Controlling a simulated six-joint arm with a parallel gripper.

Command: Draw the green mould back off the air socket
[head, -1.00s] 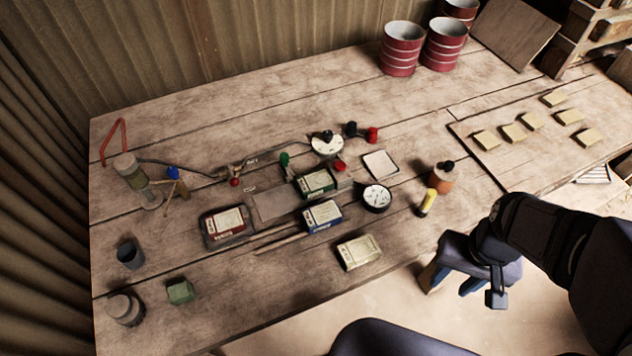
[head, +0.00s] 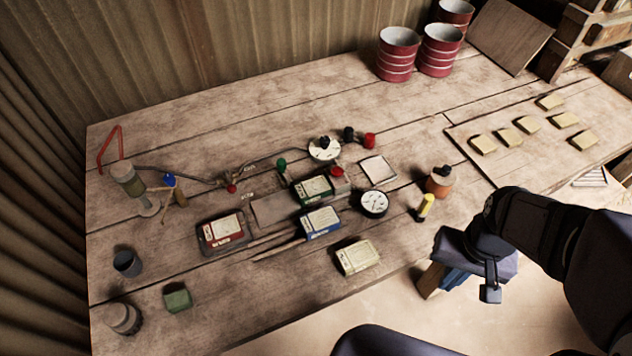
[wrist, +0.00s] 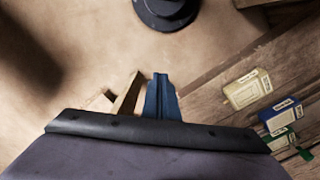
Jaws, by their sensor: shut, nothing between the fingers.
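The green mould (head: 312,188), a dark green block with a pale label, lies at the right end of a flat grey plate, close to a red-knobbed fitting (head: 337,172). I cannot tell at this size whether it touches the air socket there. In the wrist view a small part of the green mould (wrist: 281,144) shows at the lower right. My gripper (head: 455,279) is off the table's front edge at the right, well away from the mould. Its blue fingers (wrist: 161,97) are together and empty.
A blue mould (head: 320,223) lies in front of the green one, a cream mould (head: 356,257) nearer the front edge, and a red mould (head: 224,231) in a tray at left. A round gauge (head: 374,203), orange pot (head: 438,183) and yellow-topped item (head: 425,206) stand to the right.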

